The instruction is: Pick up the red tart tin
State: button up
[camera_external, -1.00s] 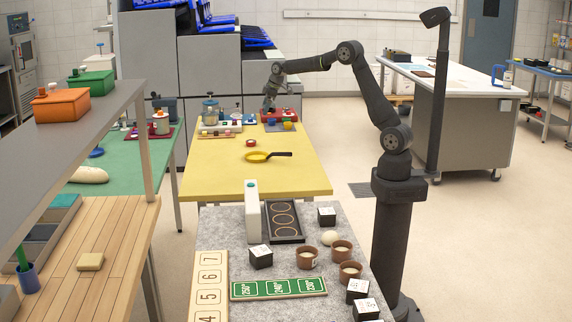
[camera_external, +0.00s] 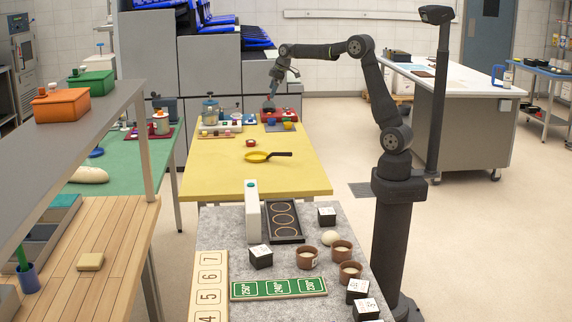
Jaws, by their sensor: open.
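A small red round item (camera_external: 250,143), which looks like a tart tin, sits on the yellow table (camera_external: 225,181) behind the yellow pan. It is small in the picture and its inside is hard to make out. My gripper (camera_external: 270,97) is open and points down over the far end of the yellow table, above a red tray (camera_external: 292,116) with small items on it. My gripper is behind and to the right of the small red item, apart from it. Whether anything on the red tray is a tart tin is too small to tell.
A yellow pan (camera_external: 257,157) with a dark handle lies mid-table. Small blue and yellow items lie by the red tray. A tray with small items (camera_external: 215,132) and a pot (camera_external: 210,110) stand at the far left. The table's near part is clear.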

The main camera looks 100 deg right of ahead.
dwell(0.3)
jog(key=c, duration=0.6)
jog(key=w+a+f+n+g+h, duration=0.1)
jog(key=w+a+f+n+h, duration=0.1)
jog(key=w+f+n, duration=0.6)
jog(key=w+a+f+n+g+h, duration=0.15)
jog(key=f+n, duration=0.45)
jog(key=n, duration=0.7)
jog(key=shift+h, duration=0.35)
jog(key=x, duration=1.2)
jog(key=shift+w+d+f, duration=0.1)
jog(key=shift+d, duration=0.05)
jog(key=shift+s+x, duration=0.15)
jog(key=shift+x, duration=1.2)
jog(key=shift+s+x, duration=0.2)
jog(key=shift+x, duration=1.1)
